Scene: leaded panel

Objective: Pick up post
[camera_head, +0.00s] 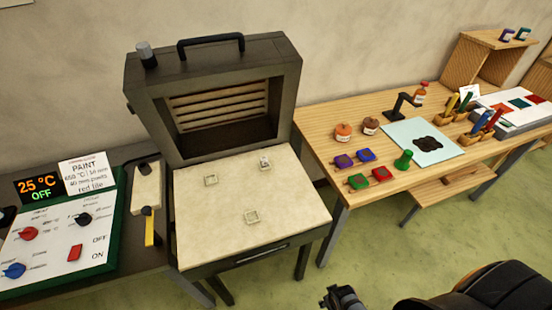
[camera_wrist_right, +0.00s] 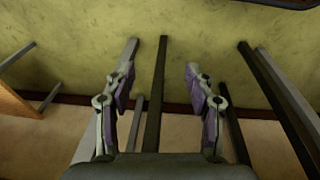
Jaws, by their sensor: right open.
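A small pale post (camera_head: 265,161) appears to stand at the back right marked square on the cream slab (camera_head: 230,235) in front of the open kiln. It is small, and its exact shape is hard to tell. Two other square marks, one at left (camera_head: 211,180) and one at front (camera_head: 252,216), look empty. My right gripper (camera_head: 345,298) shows only partly at the bottom edge of the head view, in front of and right of the slab. In the right wrist view it (camera_wrist_right: 160,88) is open and empty, with floor and table legs beyond. My left gripper is out of view.
The dark kiln (camera_head: 285,95) stands behind the slab. A control panel (camera_head: 70,240) is at left.

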